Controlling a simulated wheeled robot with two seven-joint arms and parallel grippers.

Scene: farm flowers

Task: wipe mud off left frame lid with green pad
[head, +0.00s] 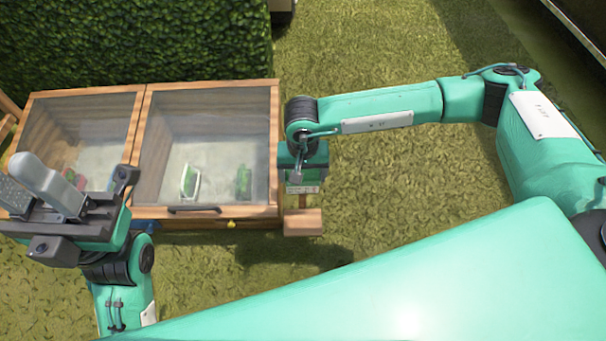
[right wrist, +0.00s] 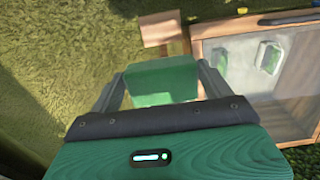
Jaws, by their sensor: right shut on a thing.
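The wooden cold frame has a left lid (head: 85,94) and a right lid (head: 210,84), both closed with hazy panes. I cannot make out distinct mud on the left lid; my left gripper hides its lower left part. My right gripper (head: 301,186) hangs just beyond the right edge of the right lid. In the right wrist view it is shut on the green pad (right wrist: 163,78), a block between its two fingers. My left gripper (head: 32,180) is over the lower left of the left lid, its fingers apart and empty.
A small wooden ledge (head: 303,222) sticks out at the frame's right front. A dark handle (head: 194,210) is on the right lid's front edge. Green and white items (head: 190,182) show through the right pane. A hedge (head: 130,40) stands behind; grass is clear at right.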

